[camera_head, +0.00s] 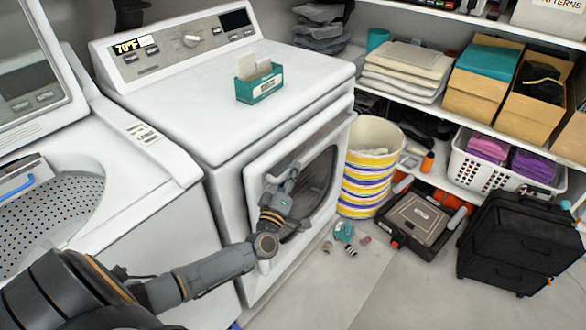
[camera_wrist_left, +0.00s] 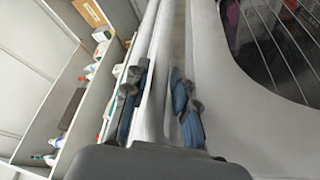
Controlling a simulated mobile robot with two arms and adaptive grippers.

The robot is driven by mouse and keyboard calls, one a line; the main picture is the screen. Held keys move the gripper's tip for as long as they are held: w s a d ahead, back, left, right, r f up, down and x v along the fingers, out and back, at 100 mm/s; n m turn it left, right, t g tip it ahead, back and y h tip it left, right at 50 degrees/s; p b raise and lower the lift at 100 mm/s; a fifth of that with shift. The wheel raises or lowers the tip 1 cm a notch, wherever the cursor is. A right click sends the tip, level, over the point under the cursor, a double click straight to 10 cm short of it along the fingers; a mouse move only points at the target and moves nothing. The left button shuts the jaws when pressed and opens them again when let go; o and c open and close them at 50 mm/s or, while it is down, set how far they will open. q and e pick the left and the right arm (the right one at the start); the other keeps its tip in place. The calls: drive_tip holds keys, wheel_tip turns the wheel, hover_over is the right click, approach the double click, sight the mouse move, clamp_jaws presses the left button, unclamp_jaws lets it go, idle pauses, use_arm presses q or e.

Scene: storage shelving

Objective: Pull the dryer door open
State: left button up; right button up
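The dryer (camera_head: 235,115) is white and stands in the middle of the head view. Its front door (camera_head: 259,172) has a white frame and a dark window; it looks shut or nearly so, I cannot tell exactly. My left gripper (camera_head: 283,182) is at the left part of the door, in front of the window's edge. In the left wrist view its two blue-padded fingers (camera_wrist_left: 160,108) are apart, with a white edge running between them. The dark window (camera_wrist_left: 275,45) is right of the fingers. I cannot see a firm hold. My right gripper is out of view.
A washer (camera_head: 165,165) with a raised lid stands left of the dryer. A teal box (camera_head: 260,86) sits on the dryer. A striped basket (camera_head: 362,185), a black toolbox (camera_head: 415,222) and small items (camera_head: 345,235) are on the floor to the right. Front floor is clear.

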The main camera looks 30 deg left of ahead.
use_arm(q)
drive_tip(key=shift+x, duration=0.9)
drive_tip(key=shift+c, duration=0.5)
clamp_jaws()
